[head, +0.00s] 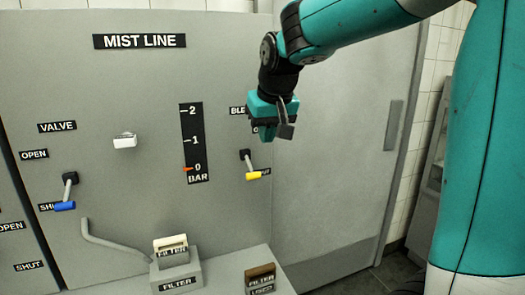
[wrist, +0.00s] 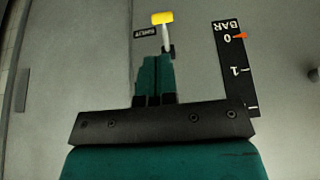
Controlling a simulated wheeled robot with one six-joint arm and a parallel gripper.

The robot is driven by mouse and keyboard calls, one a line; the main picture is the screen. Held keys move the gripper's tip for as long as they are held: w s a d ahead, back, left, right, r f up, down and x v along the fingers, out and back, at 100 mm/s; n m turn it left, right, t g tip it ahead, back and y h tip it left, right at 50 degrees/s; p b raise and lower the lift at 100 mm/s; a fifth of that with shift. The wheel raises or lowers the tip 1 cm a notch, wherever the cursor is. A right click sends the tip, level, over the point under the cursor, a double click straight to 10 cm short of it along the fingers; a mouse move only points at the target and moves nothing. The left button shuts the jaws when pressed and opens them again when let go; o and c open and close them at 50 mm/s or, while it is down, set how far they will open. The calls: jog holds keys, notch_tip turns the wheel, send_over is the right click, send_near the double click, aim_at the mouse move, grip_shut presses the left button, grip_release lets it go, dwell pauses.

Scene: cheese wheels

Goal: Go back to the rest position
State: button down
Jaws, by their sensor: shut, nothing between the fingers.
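My gripper (head: 270,130) hangs in front of the grey panel (head: 120,90), just above the lever with the yellow handle (head: 257,175). In the wrist view my gripper's fingers (wrist: 154,72) are together with nothing between them. The yellow handle (wrist: 163,18) shows beyond the fingertips there, apart from them in the picture. My gripper partly covers the label above that lever in the head view. The lever with the blue handle (head: 65,205) points down, by the SHUT label. The gauge's orange pointer (head: 188,168) is at 0 BAR; it also shows in the wrist view (wrist: 241,36).
A white knob (head: 125,141) sticks out of the panel. A pale filter block (head: 171,244) sits on a grey stand (head: 176,273), and a brown one (head: 260,272) lies at the USED label. A grey door (head: 335,150) is to the right.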

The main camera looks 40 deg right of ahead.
jog(key=shift+s+r, duration=0.2)
jog(key=shift+r, duration=0.15)
jog(key=s+a+f+n+g+y+b, duration=0.1)
jog(key=s+a+f+n, duration=0.4)
jog(key=s+a, duration=0.6)
jog(key=s+a+f+n+g+y+b, duration=0.2)
jog(key=s+a+f+n+g+y, duration=0.1)
jog(key=s+a+f, duration=0.6)
jog(key=shift+s+a+n+g+y, duration=0.3)
jog(key=shift+s+a+n+y, duration=0.55)
jog(key=shift+a+n, duration=0.25)
